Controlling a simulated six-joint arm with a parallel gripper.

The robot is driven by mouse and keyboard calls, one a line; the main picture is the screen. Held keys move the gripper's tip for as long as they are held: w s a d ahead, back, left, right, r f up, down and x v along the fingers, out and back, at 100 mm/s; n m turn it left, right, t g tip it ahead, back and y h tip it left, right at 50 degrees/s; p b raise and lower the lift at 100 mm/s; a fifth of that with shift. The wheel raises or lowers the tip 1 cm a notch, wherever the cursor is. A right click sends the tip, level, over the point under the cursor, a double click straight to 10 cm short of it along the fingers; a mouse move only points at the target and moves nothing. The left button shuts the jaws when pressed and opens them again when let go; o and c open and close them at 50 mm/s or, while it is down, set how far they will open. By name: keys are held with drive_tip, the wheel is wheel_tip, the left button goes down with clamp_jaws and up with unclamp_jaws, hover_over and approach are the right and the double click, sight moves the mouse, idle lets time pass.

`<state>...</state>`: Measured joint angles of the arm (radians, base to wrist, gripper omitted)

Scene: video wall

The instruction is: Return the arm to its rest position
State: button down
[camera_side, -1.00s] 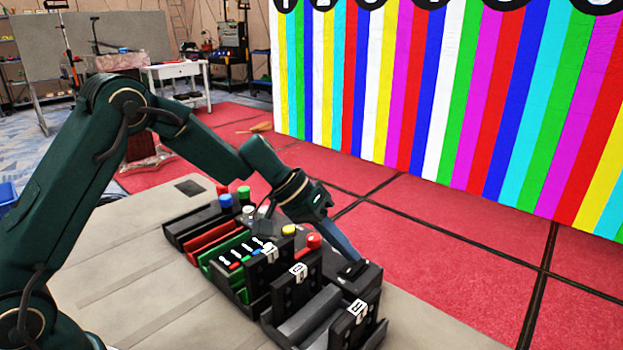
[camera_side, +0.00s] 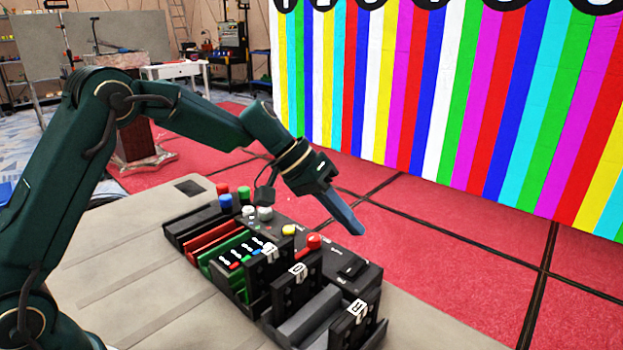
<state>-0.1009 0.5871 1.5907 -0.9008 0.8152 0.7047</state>
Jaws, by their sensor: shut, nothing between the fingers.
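My gripper (camera_side: 352,228) is shut and empty. Its grey-blue fingers point down and to the right, above and behind the black control panel (camera_side: 330,258), clear of it. My dark green arm reaches in from the left, bent at the elbow, with its wrist over the back of the panel. The panel carries a red button (camera_side: 313,242), a yellow button (camera_side: 289,230), white buttons (camera_side: 264,213), a blue button (camera_side: 225,201), green and red buttons at the far left, and a black switch (camera_side: 352,268) at the right.
Black, red and green slotted trays (camera_side: 215,246) and upright black numbered blocks (camera_side: 297,285) stand in front of the panel on a beige table (camera_side: 130,280). A striped video wall (camera_side: 450,100) rises behind red floor mats (camera_side: 420,220). The table's left front is bare.

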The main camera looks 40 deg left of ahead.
drive_tip(key=shift+r, duration=0.1)
drive_tip(key=s+r+m+t+y, duration=0.2)
drive_tip(key=s+r, duration=0.9)
drive_tip(key=s+a+f+n+y, duration=0.1)
drive_tip(key=s+a+f+y, duration=0.1)
drive_tip(key=s, duration=0.5)
drive_tip(key=s+a+f+n+y, duration=0.1)
drive_tip(key=s+a+f+y, duration=0.1)
drive_tip(key=s+a+f, duration=0.2)
drive_tip(key=s+f, duration=0.2)
drive_tip(key=s, duration=0.1)
drive_tip(key=shift+s+a+g+y, duration=0.3)
drive_tip(key=shift+g, duration=0.1)
drive_tip(key=shift+r, duration=0.1)
